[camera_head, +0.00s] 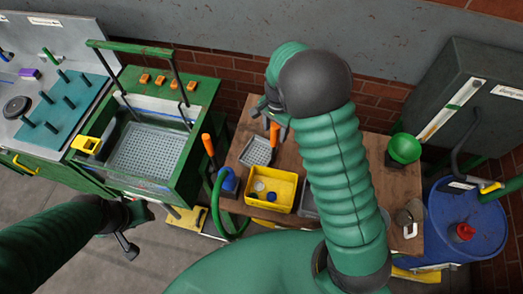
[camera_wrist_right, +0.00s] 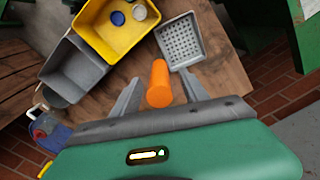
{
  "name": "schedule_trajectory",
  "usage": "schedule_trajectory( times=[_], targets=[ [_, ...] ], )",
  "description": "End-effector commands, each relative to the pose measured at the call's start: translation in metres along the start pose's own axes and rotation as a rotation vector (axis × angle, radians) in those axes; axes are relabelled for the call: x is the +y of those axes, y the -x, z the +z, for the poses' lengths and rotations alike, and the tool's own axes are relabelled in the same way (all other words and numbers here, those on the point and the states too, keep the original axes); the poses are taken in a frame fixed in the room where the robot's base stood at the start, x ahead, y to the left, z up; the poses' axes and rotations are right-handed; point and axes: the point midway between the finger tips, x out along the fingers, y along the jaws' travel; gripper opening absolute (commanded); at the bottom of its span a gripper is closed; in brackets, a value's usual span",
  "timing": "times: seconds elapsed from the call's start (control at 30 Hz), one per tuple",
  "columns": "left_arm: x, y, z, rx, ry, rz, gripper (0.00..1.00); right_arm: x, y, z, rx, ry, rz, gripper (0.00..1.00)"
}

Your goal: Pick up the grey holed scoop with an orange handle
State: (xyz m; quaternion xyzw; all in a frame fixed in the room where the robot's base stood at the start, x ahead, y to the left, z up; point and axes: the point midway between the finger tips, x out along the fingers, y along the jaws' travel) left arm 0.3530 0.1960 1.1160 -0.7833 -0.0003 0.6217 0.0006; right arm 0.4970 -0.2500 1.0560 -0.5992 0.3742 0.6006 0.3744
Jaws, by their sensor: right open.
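The grey holed scoop (camera_head: 257,151) lies on the wooden table in the head view, with its orange handle (camera_head: 274,133) toward the wall. In the right wrist view the scoop's holed pan (camera_wrist_right: 181,41) is beyond the fingers, and the orange handle (camera_wrist_right: 159,84) points back between them. My right gripper (camera_wrist_right: 160,92) is open, with one finger on each side of the handle. In the head view the right arm partly covers that gripper (camera_head: 277,110). My left gripper (camera_head: 130,228) is at the lower left, away from the table; its jaw state is unclear.
A yellow bin (camera_head: 280,206) with small round items stands near the scoop, beside a grey bin (camera_wrist_right: 73,71). A green funnel (camera_head: 404,149) and a blue barrel (camera_head: 452,235) are at the right. A green sink unit (camera_head: 190,170) stands to the left.

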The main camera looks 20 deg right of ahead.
Motion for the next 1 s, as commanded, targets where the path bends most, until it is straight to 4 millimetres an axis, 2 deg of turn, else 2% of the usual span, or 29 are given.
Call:
schedule_trajectory(
  times=[0.03,0.17,0.37,0.77,1.0],
  targets=[
    [0.000,0.007,-0.002,0.001,0.000,0.000,0.36,0.001,-0.007,0.000,-0.002,0.000,0.005,0.52],
    [0.000,0.008,-0.002,0.000,0.000,0.000,0.36,0.000,-0.023,0.000,-0.001,0.000,0.001,0.52],
    [0.000,0.007,-0.002,0.000,0.000,0.000,0.36,0.000,-0.025,0.000,0.000,0.001,-0.001,0.52],
    [0.000,0.007,-0.002,0.000,0.000,0.000,0.36,0.000,-0.025,0.000,-0.001,0.001,-0.001,0.01],
    [0.000,0.007,-0.002,0.000,0.000,0.000,0.36,-0.001,-0.025,0.000,-0.001,0.001,-0.001,0.00]
  ],
)
